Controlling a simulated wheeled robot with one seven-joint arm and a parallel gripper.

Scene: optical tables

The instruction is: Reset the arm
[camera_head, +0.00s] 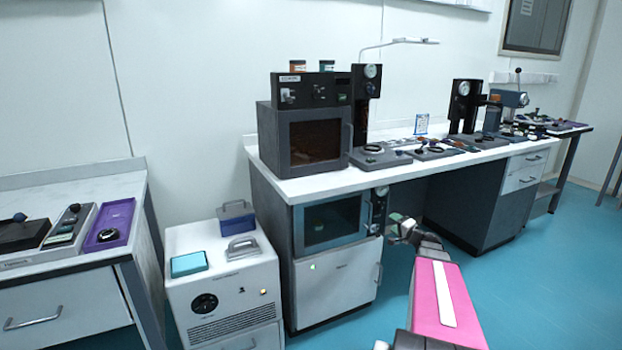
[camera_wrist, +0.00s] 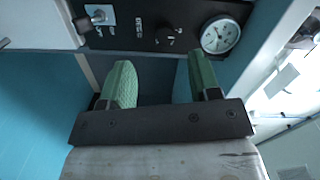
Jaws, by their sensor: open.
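My arm, with a pink and white link, reaches from the bottom right of the head view toward the front of the workbench. My gripper (camera_head: 399,219) is beside the under-bench oven (camera_head: 331,221), near its gauge panel. In the wrist view my gripper (camera_wrist: 158,75) shows two green padded fingers, set wide apart with nothing between them. Beyond the fingers is a dark panel (camera_wrist: 150,38) with a knob and a round gauge (camera_wrist: 220,35). The fingers appear apart from the panel, but the exact gap cannot be told.
The white workbench top (camera_head: 300,188) carries a dark oven (camera_head: 306,137) and several instruments. A white cabinet unit (camera_head: 225,285) with boxes on top stands left of the bench. A side table (camera_head: 75,185) holds trays at far left. The teal floor (camera_head: 535,260) at right is clear.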

